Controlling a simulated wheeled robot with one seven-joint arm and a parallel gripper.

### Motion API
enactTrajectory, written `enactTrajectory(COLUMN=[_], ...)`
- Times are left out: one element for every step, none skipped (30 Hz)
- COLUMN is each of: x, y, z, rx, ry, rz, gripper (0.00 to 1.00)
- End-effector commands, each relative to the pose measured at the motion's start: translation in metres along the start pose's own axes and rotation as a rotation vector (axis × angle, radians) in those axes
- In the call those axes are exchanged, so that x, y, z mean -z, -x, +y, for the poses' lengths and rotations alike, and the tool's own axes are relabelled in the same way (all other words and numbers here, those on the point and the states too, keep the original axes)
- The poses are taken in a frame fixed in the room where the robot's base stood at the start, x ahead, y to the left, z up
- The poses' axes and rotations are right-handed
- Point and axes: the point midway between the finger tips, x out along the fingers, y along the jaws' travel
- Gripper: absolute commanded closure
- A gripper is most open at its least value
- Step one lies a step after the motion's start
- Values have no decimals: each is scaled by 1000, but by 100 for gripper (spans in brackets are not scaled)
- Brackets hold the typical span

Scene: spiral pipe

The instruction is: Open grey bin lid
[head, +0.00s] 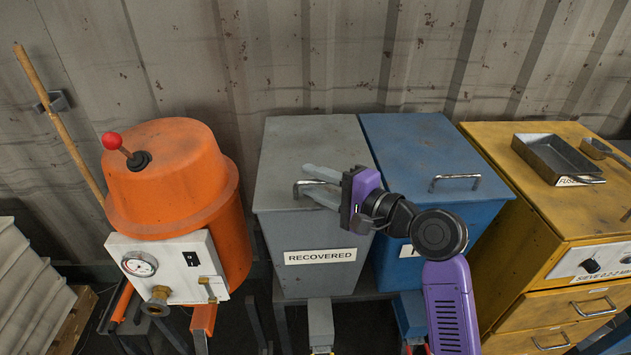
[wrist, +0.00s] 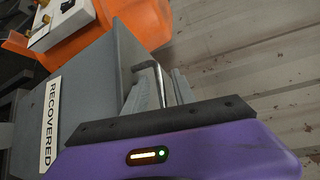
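The grey bin (head: 320,257) carries a "RECOVERED" label on its front, and its flat grey lid (head: 318,140) lies closed on top. A metal bar handle (head: 297,188) stands near the lid's front edge. My gripper (head: 312,181) reaches in from the right, its two grey fingers apart, one on the far side and one on the near side of the handle. In the wrist view the handle (wrist: 158,82) passes between the fingers (wrist: 162,80). I cannot tell whether either finger touches it. Part of the handle is hidden by the fingers.
An orange drum (head: 168,190) with a gauge and a red-knobbed lever stands left of the bin. A blue bin (head: 425,150) stands close on its right, under my arm. A yellow cabinet (head: 545,205) with a metal tray (head: 556,158) is farther right. A corrugated wall (head: 330,60) is behind.

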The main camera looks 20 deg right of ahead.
Motion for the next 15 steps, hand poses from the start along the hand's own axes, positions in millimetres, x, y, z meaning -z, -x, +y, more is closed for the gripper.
enactTrajectory(x=[0,0,0,0,0,0,0,0,0,0,0,0,0,0,0], y=[0,0,0,0,0,0,0,0,0,0,0,0,0,0,0], z=[0,0,0,0,0,0,0,0,0,0,0,0,0,0,1], rx=[0,0,0,0,0,0,0,0,0,-1,-1,-1,-1,-1,-1], ry=[0,0,0,0,0,0,0,0,0,0,0,0,0,0,0], rz=[0,0,0,0,0,0,0,0,0,0,0,0,0,0,0], gripper=[76,82,90,96,100,100,100,100,100,100,100,100,100,100,100])
